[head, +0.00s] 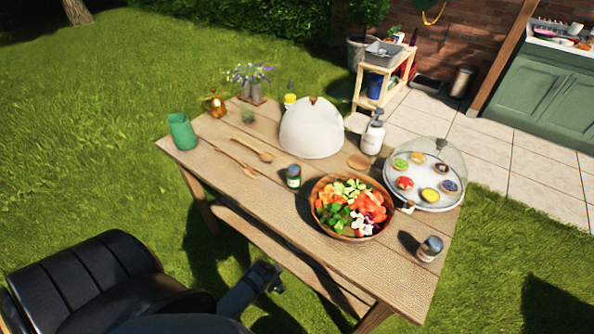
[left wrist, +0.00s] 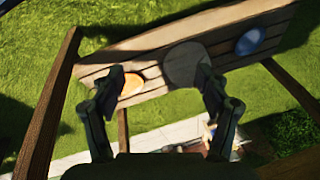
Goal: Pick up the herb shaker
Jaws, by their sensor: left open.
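Two small shaker-like jars stand upright on the wooden table (head: 340,255). One, with dark green glass and a pale label (head: 293,177), is left of the salad bowl; the other, with a grey-blue lid (head: 430,248), is near the right front corner. Both labels are too small to read, so I cannot tell for sure which is the herb shaker. My left gripper (head: 274,277) is low in front of the table's near edge, apart from both jars. In the left wrist view its fingers (left wrist: 160,78) are spread and empty. My right gripper is not in view.
A wooden bowl of chopped vegetables (head: 318,207) sits beside the green jar. Behind are a white dome (head: 311,130), a white pump bottle (head: 373,137) and a glass-domed tray (head: 452,196). A bench (head: 270,240) runs below the near edge.

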